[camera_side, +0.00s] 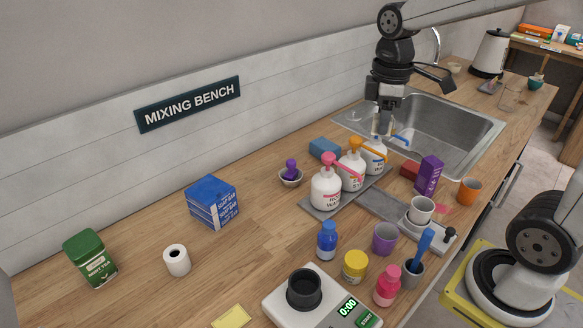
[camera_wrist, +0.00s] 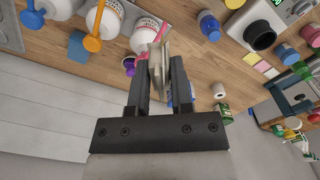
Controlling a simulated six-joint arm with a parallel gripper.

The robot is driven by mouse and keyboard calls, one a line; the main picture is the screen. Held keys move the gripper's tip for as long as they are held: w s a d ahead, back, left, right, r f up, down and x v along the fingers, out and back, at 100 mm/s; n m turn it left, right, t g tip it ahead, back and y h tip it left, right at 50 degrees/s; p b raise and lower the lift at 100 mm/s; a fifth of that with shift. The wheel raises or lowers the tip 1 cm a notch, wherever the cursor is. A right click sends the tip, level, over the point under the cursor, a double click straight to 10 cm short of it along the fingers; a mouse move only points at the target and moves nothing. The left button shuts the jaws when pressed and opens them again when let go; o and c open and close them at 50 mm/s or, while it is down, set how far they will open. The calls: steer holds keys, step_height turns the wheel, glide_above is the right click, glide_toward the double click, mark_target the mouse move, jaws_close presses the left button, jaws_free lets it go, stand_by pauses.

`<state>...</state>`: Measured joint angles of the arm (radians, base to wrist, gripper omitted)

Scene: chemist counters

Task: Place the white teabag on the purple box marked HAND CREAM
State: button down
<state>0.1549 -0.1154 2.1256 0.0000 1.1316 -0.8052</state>
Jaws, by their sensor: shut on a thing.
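My gripper (camera_side: 382,122) hangs above the back counter, by the near left corner of the sink and behind the pump bottles. In the wrist view my gripper (camera_wrist: 160,85) is shut on a thin, pale grey-beige thing, seen nearly edge-on, which looks like the white teabag (camera_wrist: 160,62). The purple box (camera_side: 428,175) stands upright on the counter in the side view, right of the pump bottles and in front of the sink. Its lettering is too small to read surely. The gripper is up and left of it, well apart. The box is not seen in the wrist view.
Three white pump bottles (camera_side: 326,188) stand on a grey tray just below and in front of my gripper. The sink (camera_side: 440,130) is at right. An orange cup (camera_side: 470,190), a red block (camera_side: 410,170) and a white cup (camera_side: 421,209) surround the box.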

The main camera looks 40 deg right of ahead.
steer(key=s+d+m, duration=0.1)
steer(key=d+m, duration=0.2)
steer(key=d, duration=0.6)
steer(key=m, duration=0.4)
glide_above(434, 160)
step_height(434, 160, down, 5)
steer(key=shift+a+f, duration=0.1)
steer(key=shift+f, duration=0.05)
steer(key=shift+f, duration=0.15)
steer(key=shift+f, duration=3.85)
steer(key=c, duration=0.5)
jaws_free()
steer(key=shift+f, duration=0.1)
